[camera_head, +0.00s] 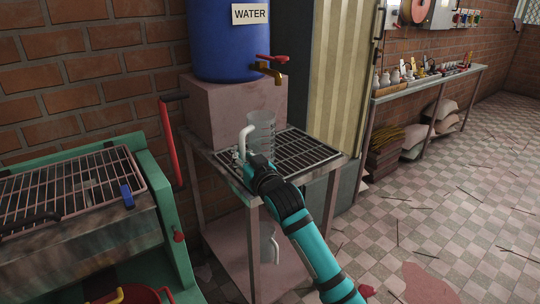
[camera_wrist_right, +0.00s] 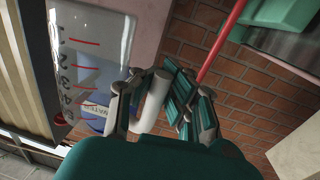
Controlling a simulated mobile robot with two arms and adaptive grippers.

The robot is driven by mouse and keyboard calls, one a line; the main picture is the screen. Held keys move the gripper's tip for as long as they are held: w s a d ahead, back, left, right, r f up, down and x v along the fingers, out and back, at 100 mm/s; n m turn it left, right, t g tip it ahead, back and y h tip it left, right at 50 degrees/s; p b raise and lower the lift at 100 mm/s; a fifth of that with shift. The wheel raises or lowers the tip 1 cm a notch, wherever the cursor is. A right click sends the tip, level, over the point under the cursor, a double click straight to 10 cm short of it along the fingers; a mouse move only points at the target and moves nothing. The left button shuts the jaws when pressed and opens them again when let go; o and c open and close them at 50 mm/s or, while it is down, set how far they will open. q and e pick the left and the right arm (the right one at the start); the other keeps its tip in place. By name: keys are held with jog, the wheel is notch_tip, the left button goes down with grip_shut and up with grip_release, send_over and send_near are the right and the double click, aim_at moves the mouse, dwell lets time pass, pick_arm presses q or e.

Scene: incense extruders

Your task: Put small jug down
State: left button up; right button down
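The small jug (camera_head: 263,128) is clear, with a white handle (camera_head: 246,136), and looks upright over the metal grate (camera_head: 298,150) of the stand below the water tap. I cannot tell whether its base touches the grate. My right gripper (camera_head: 246,162) reaches the handle from the front. In the right wrist view, the fingers of my right gripper (camera_wrist_right: 150,82) are closed around the white handle (camera_wrist_right: 153,100). The jug's clear wall (camera_wrist_right: 95,50) with red graduation marks shows beside them. My left gripper is not in view.
A blue water tank (camera_head: 228,45) with a brass tap (camera_head: 270,71) stands on a block behind the jug. Another clear jug (camera_head: 268,243) is on the stand's lower shelf. A green machine (camera_head: 150,165) is at the left. The grate's right part is free.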

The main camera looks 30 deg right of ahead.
aim_at(269, 153)
jog(key=w+d, duration=0.1)
jog(key=d, duration=0.2)
jog(key=w+d+f, duration=0.1)
jog(key=w+d, duration=0.1)
jog(key=d, duration=0.2)
jog(key=w+d+b, duration=0.1)
jog(key=d, duration=0.3)
jog(key=shift+w+f, duration=0.15)
notch_tip(269, 153, down, 3)
jog(key=shift+f+b, duration=0.2)
jog(key=shift+b, duration=0.1)
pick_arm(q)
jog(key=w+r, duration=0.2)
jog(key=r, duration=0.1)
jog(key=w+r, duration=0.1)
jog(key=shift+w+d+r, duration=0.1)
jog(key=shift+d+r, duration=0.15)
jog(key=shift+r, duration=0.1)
pick_arm(e)
jog(key=c, duration=2)
grip_release()
jog(key=shift+f, duration=0.15)
jog(key=o, duration=0.6)
